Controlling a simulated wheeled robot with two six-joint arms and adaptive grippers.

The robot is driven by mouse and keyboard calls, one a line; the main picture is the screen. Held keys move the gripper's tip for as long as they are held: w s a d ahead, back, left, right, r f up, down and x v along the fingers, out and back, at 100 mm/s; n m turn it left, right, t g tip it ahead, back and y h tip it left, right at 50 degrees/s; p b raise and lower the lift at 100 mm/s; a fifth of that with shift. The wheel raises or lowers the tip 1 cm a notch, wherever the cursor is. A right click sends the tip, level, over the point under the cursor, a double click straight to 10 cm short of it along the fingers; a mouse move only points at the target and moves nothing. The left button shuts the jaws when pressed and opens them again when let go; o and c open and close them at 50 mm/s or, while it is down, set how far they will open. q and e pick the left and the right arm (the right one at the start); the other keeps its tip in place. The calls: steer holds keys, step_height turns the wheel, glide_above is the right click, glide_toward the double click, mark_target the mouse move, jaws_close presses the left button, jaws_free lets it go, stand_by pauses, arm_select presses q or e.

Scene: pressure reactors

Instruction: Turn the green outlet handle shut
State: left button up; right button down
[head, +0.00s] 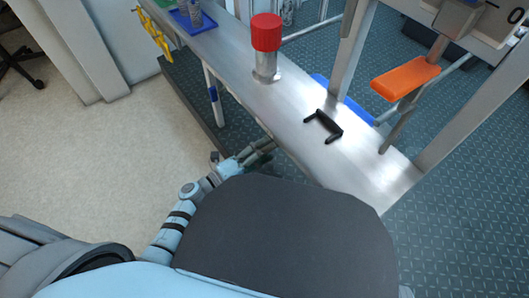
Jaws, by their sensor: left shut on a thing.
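My left gripper (257,154) is low beside the near edge of the steel bench (285,110), just beyond the dark top of my own body. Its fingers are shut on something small. A dull green tint shows at the fingers, which fits the green outlet handle. The handle itself is mostly hidden by the fingers and the bench edge, so its angle cannot be told. My right gripper is not in view.
A red-capped steel fitting (266,45) stands on the bench, with a black bracket handle (323,126) nearer me. An orange lever (406,78) sticks out at the right. A yellow valve handle (154,34) is at the far left. Open floor (90,150) lies left.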

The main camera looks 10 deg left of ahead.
arm_select(q)
steer(key=shift+f, duration=0.1)
steer(key=o, duration=1.2)
steer(key=shift+c, duration=0.2)
steer(key=shift+s+a, duration=0.1)
steer(key=v, duration=1.2)
